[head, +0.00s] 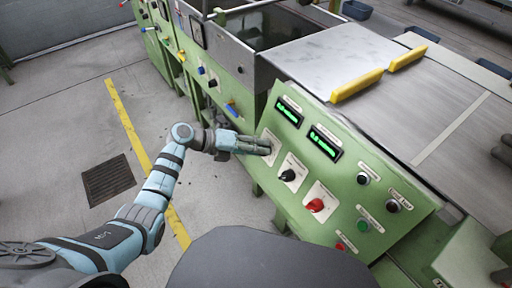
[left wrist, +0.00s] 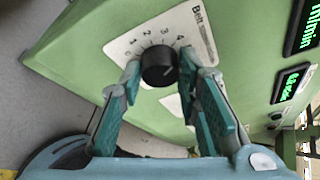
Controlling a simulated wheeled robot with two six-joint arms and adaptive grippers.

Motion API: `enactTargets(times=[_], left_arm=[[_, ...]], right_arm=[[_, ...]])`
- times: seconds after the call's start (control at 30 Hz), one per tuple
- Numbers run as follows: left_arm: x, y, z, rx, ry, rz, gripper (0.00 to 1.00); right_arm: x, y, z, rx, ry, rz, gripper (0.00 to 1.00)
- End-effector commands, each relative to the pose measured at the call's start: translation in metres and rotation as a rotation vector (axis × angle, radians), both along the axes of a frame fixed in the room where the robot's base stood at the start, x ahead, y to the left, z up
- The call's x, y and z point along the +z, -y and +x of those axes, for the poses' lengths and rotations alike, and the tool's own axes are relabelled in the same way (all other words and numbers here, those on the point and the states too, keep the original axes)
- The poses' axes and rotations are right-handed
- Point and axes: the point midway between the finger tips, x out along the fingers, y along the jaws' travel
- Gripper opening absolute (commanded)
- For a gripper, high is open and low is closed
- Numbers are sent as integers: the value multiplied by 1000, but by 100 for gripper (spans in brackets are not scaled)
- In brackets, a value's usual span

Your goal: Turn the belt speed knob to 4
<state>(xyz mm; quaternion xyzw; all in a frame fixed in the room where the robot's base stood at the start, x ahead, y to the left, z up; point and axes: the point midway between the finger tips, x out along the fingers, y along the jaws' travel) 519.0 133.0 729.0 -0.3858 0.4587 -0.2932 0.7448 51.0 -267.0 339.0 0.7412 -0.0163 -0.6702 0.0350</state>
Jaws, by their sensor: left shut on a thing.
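The belt speed knob (left wrist: 158,66) is a round black knob on a white plate (left wrist: 125,48) marked "Belt" with numbers around it, 1 to 4 readable. My left gripper (left wrist: 160,70) has one finger on each side of the knob and is shut on it. I cannot tell which number the knob points to. In the head view, my left gripper (head: 267,147) reaches the leftmost plate (head: 272,157) on the sloped green panel (head: 345,190) and hides the knob. My right gripper is not clearly in view.
A black knob (head: 288,175) and a red knob (head: 316,205) sit close by on the same panel. Two green displays (head: 325,142) are above them. Several buttons are farther right. Yellow handles (head: 357,85) stand on the metal top. A dark part at the right edge is unclear.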

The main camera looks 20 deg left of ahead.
Motion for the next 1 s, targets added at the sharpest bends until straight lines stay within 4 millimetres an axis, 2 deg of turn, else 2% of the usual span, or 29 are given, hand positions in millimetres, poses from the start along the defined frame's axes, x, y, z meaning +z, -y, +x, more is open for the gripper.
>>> enactTargets(times=[0.53, 0.57, 0.67, 0.7, 1.0], left_arm=[[2, 0, 1, -9, 24, 22, 2], [2, 0, 2, -9, 24, 22, 32], [2, 0, 1, -10, 23, 22, 48], [1, 0, 1, -10, 23, 22, 50], [2, -2, 0, -11, 20, 22, 50]], right_arm=[[1, 2, -1, 1, -1, -3, 47], [1, 2, -1, 1, -1, -3, 47], [1, 2, -1, 2, -1, -3, 47], [1, 2, -1, 2, -1, -3, 47], [1, 4, 0, 1, 0, -5, 47]])
